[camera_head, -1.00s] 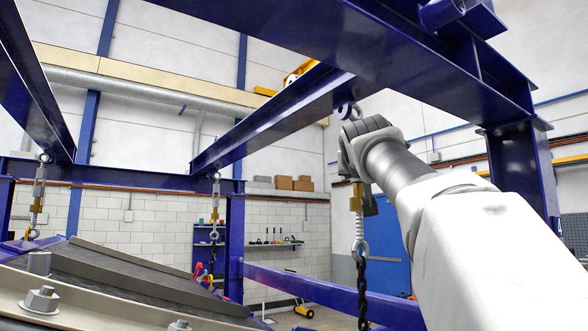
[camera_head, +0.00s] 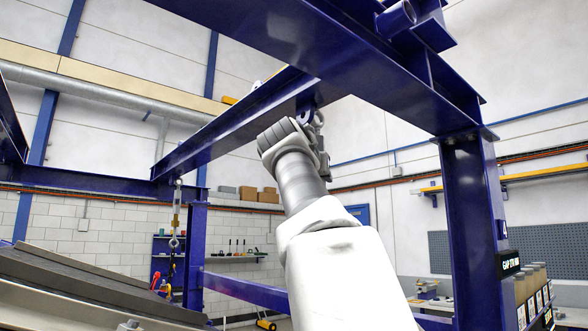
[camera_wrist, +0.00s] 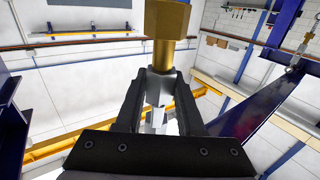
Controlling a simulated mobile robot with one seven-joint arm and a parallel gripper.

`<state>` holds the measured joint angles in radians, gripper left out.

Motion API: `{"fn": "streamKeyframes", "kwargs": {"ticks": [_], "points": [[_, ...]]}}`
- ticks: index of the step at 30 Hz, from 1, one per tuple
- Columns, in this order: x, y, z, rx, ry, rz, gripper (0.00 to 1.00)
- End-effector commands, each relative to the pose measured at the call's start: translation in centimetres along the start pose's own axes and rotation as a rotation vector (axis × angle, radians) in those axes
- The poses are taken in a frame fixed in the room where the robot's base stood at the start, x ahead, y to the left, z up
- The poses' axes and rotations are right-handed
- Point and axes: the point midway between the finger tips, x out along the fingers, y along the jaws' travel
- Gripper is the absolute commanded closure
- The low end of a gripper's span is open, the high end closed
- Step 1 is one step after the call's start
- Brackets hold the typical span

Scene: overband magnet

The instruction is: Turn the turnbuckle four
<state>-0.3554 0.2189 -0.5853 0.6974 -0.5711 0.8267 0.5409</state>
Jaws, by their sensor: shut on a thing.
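In the wrist view the turnbuckle has a brass hex nut (camera_wrist: 167,20) and a grey metal body (camera_wrist: 158,82). My gripper (camera_wrist: 160,76) is shut on the grey body, one dark finger on each side, beside the brass nut. In the head view my wrist and forearm cover most of this turnbuckle. Only the eye fitting (camera_head: 311,118) under the blue beam shows above my wrist. My gripper's fingers are hidden there. No number is readable on the turnbuckle.
A blue beam (camera_head: 235,122) runs just above my wrist, and a blue post (camera_head: 470,215) stands to the right. Another turnbuckle (camera_head: 176,212) hangs at the left over the dark sloping conveyor (camera_head: 75,283). A wall shelf (camera_head: 235,259) is far behind.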

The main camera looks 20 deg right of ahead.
Motion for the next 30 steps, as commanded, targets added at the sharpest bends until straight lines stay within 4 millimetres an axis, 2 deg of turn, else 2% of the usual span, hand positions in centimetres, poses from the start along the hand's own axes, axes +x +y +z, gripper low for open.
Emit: {"fn": "streamKeyframes", "kwargs": {"ticks": [9,19,30], "points": [[0.07,-0.09,0.12,-0.002,-0.004,0.016,1.0],[0.08,-0.1,0.02,-0.003,-0.005,0.233,1.0],[0.06,-0.01,0.09,-0.001,-0.004,0.253,1.0]]}}
